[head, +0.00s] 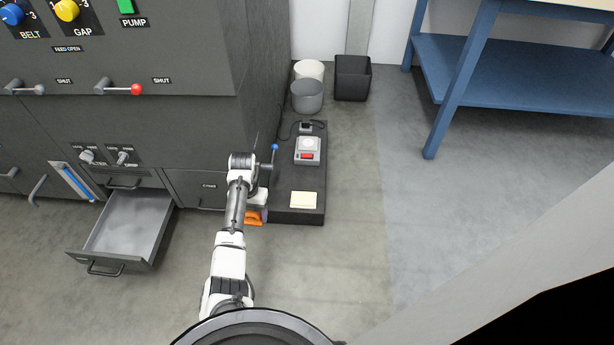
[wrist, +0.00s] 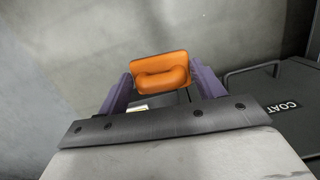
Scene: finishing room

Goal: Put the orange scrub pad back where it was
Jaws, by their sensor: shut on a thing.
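The orange scrub pad (head: 253,217) shows just below my gripper (head: 257,208) in the head view, partly hidden by it, beside the left edge of the low dark platform. In the wrist view the pad (wrist: 160,74) has a rounded raised grip. It sits between the two purple fingers of my gripper (wrist: 163,82), which is shut on it. The pad appears held off the floor. Its original place cannot be told from these frames.
The low dark platform (head: 283,190) holds a grey device (head: 308,150) with a red switch and a cream block (head: 303,199). An empty drawer (head: 128,222) stands open at left. Buckets and a black bin (head: 352,78) stand behind. Floor right of the platform is clear.

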